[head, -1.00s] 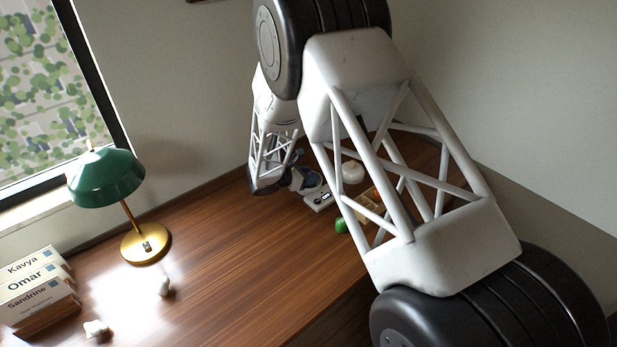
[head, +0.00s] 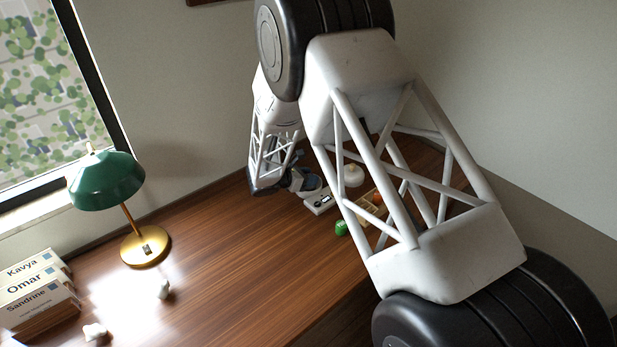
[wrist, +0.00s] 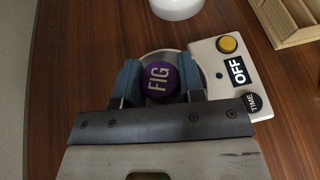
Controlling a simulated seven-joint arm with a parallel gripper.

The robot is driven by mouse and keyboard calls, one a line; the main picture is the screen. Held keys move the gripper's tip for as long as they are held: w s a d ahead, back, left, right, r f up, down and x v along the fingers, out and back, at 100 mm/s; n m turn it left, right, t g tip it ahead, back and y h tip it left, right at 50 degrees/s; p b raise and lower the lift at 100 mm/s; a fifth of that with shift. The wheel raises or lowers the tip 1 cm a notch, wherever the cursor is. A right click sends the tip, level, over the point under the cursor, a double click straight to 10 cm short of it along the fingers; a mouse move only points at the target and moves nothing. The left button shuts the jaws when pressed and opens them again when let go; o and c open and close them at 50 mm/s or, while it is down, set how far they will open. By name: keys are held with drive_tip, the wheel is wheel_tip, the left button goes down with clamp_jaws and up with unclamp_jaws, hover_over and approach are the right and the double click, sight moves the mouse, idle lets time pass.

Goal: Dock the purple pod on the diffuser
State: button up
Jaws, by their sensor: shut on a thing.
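The purple pod (wrist: 157,87), its top marked "FIG", is between the two blue fingers of my gripper (wrist: 158,84) in the wrist view. The gripper is shut on it. Behind and around the pod is the round grey dish of the diffuser (wrist: 232,76), a pale unit with a yellow button, an "OFF" label and a black "TIME" knob. The pod overlaps the dish in this view; I cannot tell whether it touches it. In the head view the diffuser (head: 318,203) shows beside my gripper, and the pod cannot be made out.
A white round object (wrist: 177,5) stands beyond the diffuser. A wooden compartment tray (wrist: 291,22) is to its right.

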drive_tip(key=shift+f, duration=0.75)
idle(0.7)
drive_tip(key=o, duration=0.6)
drive_tip(key=shift+o, duration=0.2)
drive_tip(key=shift+a, duration=0.1)
drive_tip(key=shift+v, duration=5.4)
